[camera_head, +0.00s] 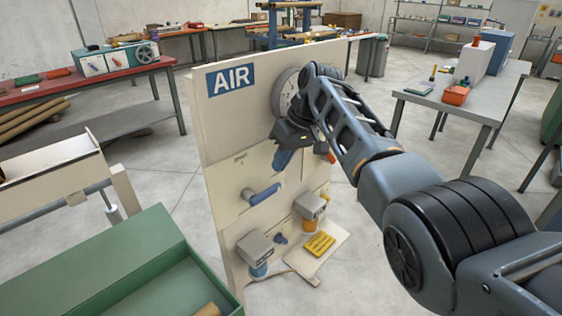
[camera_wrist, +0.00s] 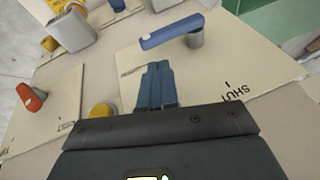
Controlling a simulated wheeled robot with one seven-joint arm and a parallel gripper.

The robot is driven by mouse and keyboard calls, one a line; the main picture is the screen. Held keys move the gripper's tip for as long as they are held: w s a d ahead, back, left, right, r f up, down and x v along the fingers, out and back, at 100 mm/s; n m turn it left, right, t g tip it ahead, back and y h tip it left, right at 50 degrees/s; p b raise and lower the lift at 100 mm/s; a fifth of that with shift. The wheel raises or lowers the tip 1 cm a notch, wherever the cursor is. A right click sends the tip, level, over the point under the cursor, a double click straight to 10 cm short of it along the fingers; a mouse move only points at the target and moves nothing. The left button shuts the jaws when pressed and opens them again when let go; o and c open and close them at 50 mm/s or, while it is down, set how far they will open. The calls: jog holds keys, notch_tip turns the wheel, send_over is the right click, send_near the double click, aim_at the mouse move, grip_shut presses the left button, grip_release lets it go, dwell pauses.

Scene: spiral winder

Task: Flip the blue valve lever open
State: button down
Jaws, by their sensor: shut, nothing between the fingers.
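The blue valve lever (camera_head: 264,193) sticks out from a cream plate on the AIR panel (camera_head: 222,115), roughly level in the head view. In the wrist view the lever (camera_wrist: 168,33) runs left from its grey post (camera_wrist: 195,39). Upside-down print reading SHUT (camera_wrist: 236,94) is on the plate to the right. My gripper (camera_head: 281,160) is above the lever in the head view, pointing down along the panel. In the wrist view its blue fingers (camera_wrist: 158,72) are together and empty, with a gap visible between them and the lever.
An orange-red lever (camera_wrist: 31,97) and a yellow knob (camera_wrist: 102,110) sit near my gripper. A round gauge (camera_head: 286,91) is behind my wrist. Grey boxes (camera_head: 256,246) (camera_head: 311,204) and a yellow plate (camera_head: 319,244) are lower down. A green bin (camera_head: 110,262) stands front left.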

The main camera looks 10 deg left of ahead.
jog(key=w+d+r+b, duration=0.1)
jog(key=w+d+r, duration=0.1)
jog(key=d+r, duration=0.3)
jog(key=shift+a+v, duration=0.2)
jog(key=shift+v, duration=1)
jog(key=shift+w+r, duration=0.1)
jog(key=shift+w, duration=0.05)
